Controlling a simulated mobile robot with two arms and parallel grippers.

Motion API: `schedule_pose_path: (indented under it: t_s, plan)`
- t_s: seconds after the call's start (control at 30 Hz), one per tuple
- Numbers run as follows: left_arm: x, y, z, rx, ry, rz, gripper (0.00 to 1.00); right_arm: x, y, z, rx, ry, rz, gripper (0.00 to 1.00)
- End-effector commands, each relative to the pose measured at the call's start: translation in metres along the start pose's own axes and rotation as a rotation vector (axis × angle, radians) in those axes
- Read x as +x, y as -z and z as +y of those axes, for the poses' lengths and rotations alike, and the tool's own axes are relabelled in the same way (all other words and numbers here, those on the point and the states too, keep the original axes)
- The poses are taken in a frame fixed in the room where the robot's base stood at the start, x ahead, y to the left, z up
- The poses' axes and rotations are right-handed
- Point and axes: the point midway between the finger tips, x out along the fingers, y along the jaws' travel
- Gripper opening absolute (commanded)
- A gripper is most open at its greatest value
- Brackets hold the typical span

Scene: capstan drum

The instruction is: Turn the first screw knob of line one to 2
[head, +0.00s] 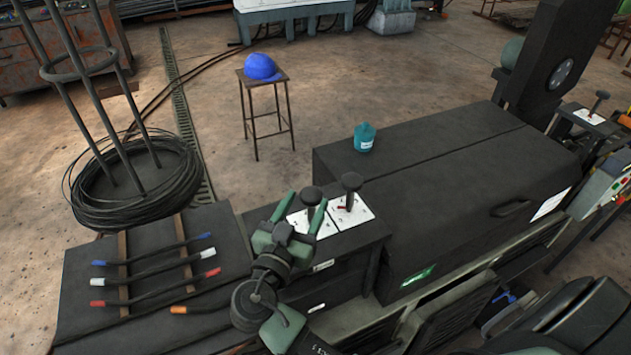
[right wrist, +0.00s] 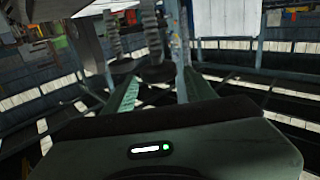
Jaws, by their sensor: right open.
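Two black screw knobs stand upright on white numbered plates on a dark cabinet: a left knob (head: 311,195) and a right knob (head: 352,181). The left plate (head: 298,224) is partly covered by my gripper. The right plate (head: 358,213) shows a small red pointer; its numbers are too small to read. My right gripper (head: 308,201) is open, its green fingers on either side of the left knob in the picture. In the right wrist view a dark knob (right wrist: 158,72) with a ribbed stem shows between the fingers (right wrist: 156,92). Contact cannot be told. My left gripper is out of view.
A long black cabinet (head: 430,170) adjoins on the right, with a teal container (head: 364,137) on top. Several rods with coloured ends (head: 155,262) lie on the left table. A wire coil (head: 130,190) and a stool with a blue cap (head: 261,67) stand behind.

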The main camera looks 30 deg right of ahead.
Motion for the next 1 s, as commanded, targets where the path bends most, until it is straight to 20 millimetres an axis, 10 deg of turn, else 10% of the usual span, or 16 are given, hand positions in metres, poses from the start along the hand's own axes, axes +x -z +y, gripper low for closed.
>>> schedule_pose_path:
  t_s: [0.4,0.77,1.0]
  plan:
    - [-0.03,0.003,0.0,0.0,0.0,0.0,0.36,0.061,0.002,0.0,-0.003,0.002,0.0,0.56]
    - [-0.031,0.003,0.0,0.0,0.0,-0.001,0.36,0.068,-0.001,0.0,-0.001,0.002,-0.002,0.56]
    - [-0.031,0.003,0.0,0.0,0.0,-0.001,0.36,0.068,-0.001,0.001,-0.001,0.002,-0.002,0.06]
